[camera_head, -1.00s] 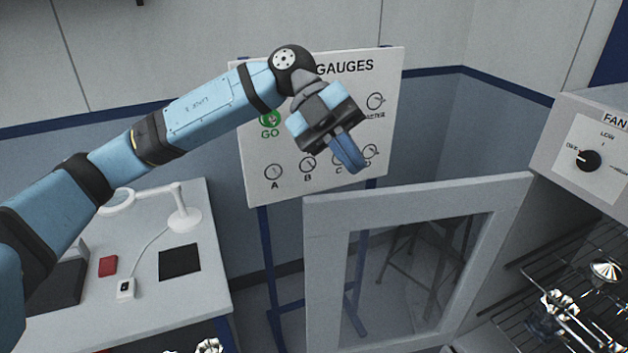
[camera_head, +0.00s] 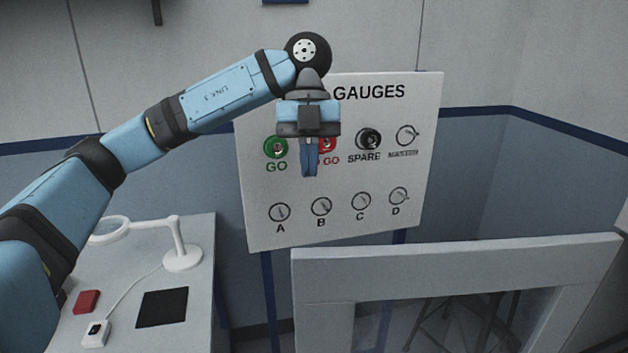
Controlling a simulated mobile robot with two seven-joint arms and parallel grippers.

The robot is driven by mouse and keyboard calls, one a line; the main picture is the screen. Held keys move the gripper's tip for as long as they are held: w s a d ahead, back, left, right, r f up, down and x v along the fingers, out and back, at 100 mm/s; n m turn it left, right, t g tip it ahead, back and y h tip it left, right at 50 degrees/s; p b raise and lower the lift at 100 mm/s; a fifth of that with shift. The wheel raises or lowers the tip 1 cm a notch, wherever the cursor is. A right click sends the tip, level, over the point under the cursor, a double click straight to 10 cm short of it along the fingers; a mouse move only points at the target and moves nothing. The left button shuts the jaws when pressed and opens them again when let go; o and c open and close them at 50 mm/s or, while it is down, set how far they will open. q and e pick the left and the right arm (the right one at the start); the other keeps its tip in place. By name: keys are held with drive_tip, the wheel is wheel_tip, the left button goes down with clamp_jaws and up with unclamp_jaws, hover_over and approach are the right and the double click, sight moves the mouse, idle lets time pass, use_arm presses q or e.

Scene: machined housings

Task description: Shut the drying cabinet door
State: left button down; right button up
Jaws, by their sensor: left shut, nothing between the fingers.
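The drying cabinet door (camera_head: 400,272) is a pale grey frame around a clear window, standing open at the lower right. Its lower part and its right end run out of the picture, and the cabinet body is out of view. My left gripper (camera_head: 309,174) points down with its blue fingers shut and empty. In the picture it is above the left part of the door's top edge, in front of the gauge board and apart from the door. My right gripper does not show.
A white gauge board (camera_head: 345,225) on blue posts stands behind the gripper. At the left, a grey bench (camera_head: 205,240) bears a magnifier lamp (camera_head: 182,258), a red box (camera_head: 87,301), a small white device (camera_head: 96,333) and a black mat (camera_head: 162,307). A stool shows through the door window.

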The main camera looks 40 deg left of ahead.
use_arm(q)
drive_tip(key=s+d+f+p, duration=0.1)
drive_tip(key=s+d+f, duration=0.3)
drive_tip(key=f, duration=0.3)
drive_tip(key=shift+s+f+p, duration=0.15)
drive_tip(key=shift+s+p, duration=0.15)
drive_tip(key=shift+s, duration=0.6)
drive_tip(key=shift+d, duration=0.15)
